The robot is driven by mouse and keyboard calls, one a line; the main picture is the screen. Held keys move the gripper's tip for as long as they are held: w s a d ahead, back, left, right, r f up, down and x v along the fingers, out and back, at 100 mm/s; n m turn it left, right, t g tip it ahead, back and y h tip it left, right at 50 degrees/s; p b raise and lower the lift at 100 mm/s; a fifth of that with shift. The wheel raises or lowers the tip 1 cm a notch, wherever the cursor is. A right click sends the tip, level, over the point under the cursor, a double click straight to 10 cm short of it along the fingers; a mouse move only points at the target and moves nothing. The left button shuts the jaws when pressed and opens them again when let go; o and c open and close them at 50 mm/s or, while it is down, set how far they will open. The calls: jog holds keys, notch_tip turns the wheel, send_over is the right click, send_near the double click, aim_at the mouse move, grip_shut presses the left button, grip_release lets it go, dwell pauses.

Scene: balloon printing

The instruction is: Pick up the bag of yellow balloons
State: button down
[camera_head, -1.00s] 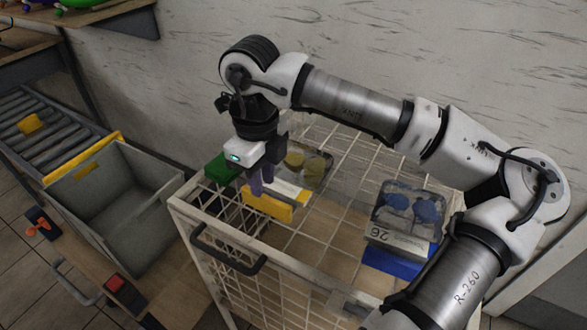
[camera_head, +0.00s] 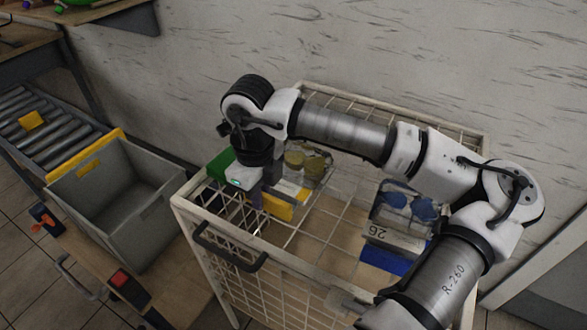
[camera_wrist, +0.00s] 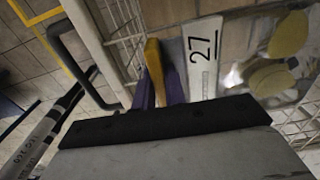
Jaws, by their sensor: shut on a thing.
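The bag of yellow balloons (camera_head: 305,162) is a clear pack with a white label and a yellow edge piece (camera_head: 283,209). It is in the white wire cart. The wrist view shows its white label marked 27 (camera_wrist: 203,55) and yellow balloons (camera_wrist: 288,36) on the right. My gripper (camera_head: 258,199) is at the left end of the yellow edge. In the wrist view, its purple fingers (camera_wrist: 157,88) are on either side of the yellow edge and closed on it. The fingertips are partly hidden in the head view.
A bag of blue balloons (camera_head: 405,205) labelled 26 with a blue edge is in the cart at right. A green piece (camera_head: 220,165) is just behind my gripper. The cart's wire rim (camera_head: 188,205) and black handle (camera_head: 225,250) are close by. An empty grey bin (camera_head: 120,205) stands left.

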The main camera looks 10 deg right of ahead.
jog(key=shift+r, duration=0.1)
notch_tip(320, 180, up, 20)
jog(key=b, duration=0.2)
jog(key=shift+b, duration=0.3)
dwell(1.0)
